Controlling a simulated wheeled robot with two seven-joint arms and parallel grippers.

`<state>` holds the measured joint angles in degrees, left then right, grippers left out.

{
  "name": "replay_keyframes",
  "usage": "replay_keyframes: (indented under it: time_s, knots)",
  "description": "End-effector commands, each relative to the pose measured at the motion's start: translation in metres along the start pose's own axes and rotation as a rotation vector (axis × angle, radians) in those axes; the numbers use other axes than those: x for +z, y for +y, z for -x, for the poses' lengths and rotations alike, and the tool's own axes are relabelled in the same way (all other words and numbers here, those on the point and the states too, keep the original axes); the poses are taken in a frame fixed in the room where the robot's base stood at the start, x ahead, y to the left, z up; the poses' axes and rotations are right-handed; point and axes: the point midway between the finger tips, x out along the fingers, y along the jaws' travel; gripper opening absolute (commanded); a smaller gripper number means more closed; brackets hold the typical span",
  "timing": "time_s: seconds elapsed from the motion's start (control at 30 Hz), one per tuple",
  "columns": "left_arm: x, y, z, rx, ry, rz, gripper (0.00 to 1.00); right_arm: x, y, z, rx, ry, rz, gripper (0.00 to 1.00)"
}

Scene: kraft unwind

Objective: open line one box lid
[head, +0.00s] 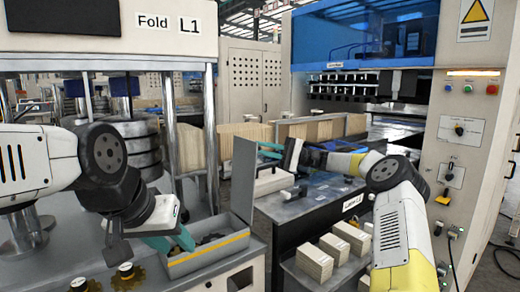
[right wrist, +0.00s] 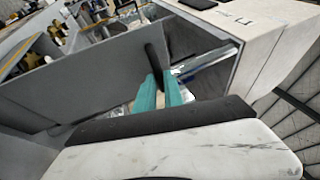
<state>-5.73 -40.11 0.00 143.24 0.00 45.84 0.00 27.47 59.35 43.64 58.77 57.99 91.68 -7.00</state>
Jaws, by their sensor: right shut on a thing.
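The line one box (head: 208,258) is a grey open-topped box with a yellow front edge, below the Fold L1 machine in the head view. Its grey lid (head: 241,172) stands steeply raised at the box's right side. My right gripper (head: 270,150) is at the lid's upper edge. In the right wrist view its teal fingers (right wrist: 158,92) are closed at a dark strip by the grey lid panel (right wrist: 85,85). My left gripper (head: 177,240) has teal fingers at the box's left end; whether they touch it or are open is unclear. Dark contents show inside the box.
The Fold L1 machine (head: 120,42) stands behind the box with metal posts. A dark bench (head: 300,222) is to the right, with pale stacked blocks (head: 314,262) on a lower shelf. A large machine with a control panel (head: 465,130) stands at far right.

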Motion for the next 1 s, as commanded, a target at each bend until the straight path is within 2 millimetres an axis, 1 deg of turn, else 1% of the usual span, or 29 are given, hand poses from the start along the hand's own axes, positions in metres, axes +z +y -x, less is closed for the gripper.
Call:
replay_keyframes:
  time_s: [0.1, 0.13, 0.23, 0.53, 0.63, 0.73, 0.9, 1.0]
  knots:
    - [0.0, 0.0, 0.0, 0.0, 0.0, 0.0, 0.36, 0.0, 0.0, 0.0, 0.001, 0.0, 0.0, 0.0]
    - [0.0, 0.0, 0.0, 0.0, 0.0, 0.0, 0.36, 0.0, 0.0, 0.0, 0.001, 0.0, 0.0, 0.14]
    - [0.0, 0.0, 0.0, 0.0, 0.0, 0.0, 0.36, 0.0, 0.0, 0.0, 0.002, 0.0, 0.0, 0.34]
    - [0.0, 0.0, 0.0, 0.0, 0.0, 0.0, 0.36, 0.0, 0.0, 0.0, 0.002, 0.0, 0.001, 0.34]
    - [0.0, 0.0, 0.0, 0.0, 0.0, 0.0, 0.36, 0.0, 0.0, 0.006, 0.001, 0.001, 0.001, 0.34]
    - [0.0, 0.0, 0.0, 0.0, 0.0, 0.0, 0.36, -0.001, 0.0, 0.02, 0.001, 0.003, 0.003, 0.34]
    - [0.0, 0.0, 0.0, 0.0, 0.0, 0.0, 0.36, -0.001, 0.0, 0.051, 0.0, 0.004, 0.003, 0.34]
    - [0.0, 0.0, 0.0, 0.0, 0.0, 0.0, 0.36, -0.001, 0.0, 0.065, 0.0, 0.003, 0.001, 0.34]
